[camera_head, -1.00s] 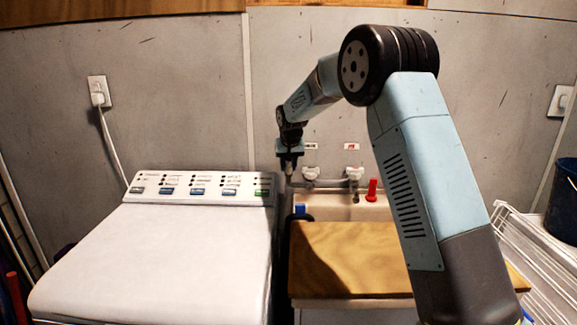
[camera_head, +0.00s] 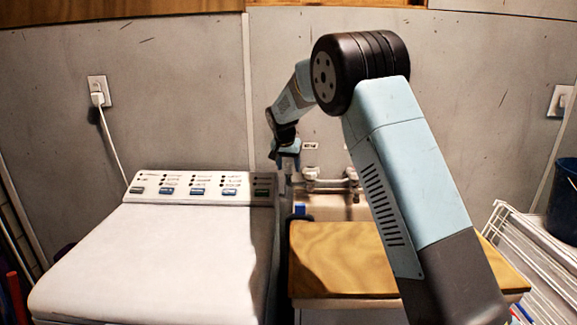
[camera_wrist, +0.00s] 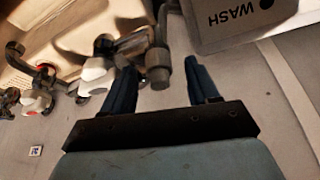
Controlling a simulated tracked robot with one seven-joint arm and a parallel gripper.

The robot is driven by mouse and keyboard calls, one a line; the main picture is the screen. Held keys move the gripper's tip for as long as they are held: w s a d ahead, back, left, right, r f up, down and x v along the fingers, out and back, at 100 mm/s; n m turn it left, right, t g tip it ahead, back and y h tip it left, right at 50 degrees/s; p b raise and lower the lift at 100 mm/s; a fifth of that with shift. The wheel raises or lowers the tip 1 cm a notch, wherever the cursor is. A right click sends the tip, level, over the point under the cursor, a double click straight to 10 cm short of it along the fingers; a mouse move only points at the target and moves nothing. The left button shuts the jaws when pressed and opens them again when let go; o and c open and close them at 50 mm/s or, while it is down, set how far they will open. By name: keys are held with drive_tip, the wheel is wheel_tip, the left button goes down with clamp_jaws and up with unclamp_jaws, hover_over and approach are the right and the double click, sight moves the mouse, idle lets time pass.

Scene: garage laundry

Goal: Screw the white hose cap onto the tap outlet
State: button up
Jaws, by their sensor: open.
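My gripper (camera_wrist: 148,65) is open in the wrist view, with one blue finger on each side of a grey cylindrical fitting (camera_wrist: 158,70). The fitting sits at the end of a dark pipe or hose; I cannot tell whether it is the hose cap or touches a finger. A white-handled tap (camera_wrist: 93,74) is beside the left finger. A second tap with a red and white handle (camera_wrist: 38,97) is farther left. In the head view, my gripper (camera_head: 288,168) is left of the taps (camera_head: 312,180), at the wall. I cannot make out a white hose cap clearly.
The washing machine (camera_head: 160,255) fills the left, its panel end (camera_wrist: 240,20) close beyond the right finger. A sink (camera_head: 325,206) lies below the taps, with a wooden board (camera_head: 330,260) in front. A white rack (camera_head: 520,250) stands at right.

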drive_tip(key=v, duration=1.3)
drive_tip(key=shift+s+r, duration=0.15)
drive_tip(key=shift+r, duration=0.1)
drive_tip(key=shift+r, duration=2.85)
drive_tip(key=s+d+r, duration=0.5)
drive_tip(key=s+d, duration=0.4)
drive_tip(key=d, duration=0.2)
drive_tip(key=s+d+n+y, duration=0.1)
drive_tip(key=s+d, duration=0.8)
drive_tip(key=s, duration=0.4)
drive_tip(key=s+d+f, duration=0.2)
drive_tip(key=s+f, duration=0.1)
drive_tip(key=s, duration=0.5)
drive_tip(key=s+d+f+n+t, duration=0.1)
drive_tip(key=s+d+f, duration=0.2)
drive_tip(key=s, duration=0.5)
drive_tip(key=s+d+f, duration=0.2)
drive_tip(key=s+f, duration=0.2)
drive_tip(key=s, duration=0.5)
drive_tip(key=shift+d+f+n, duration=0.3)
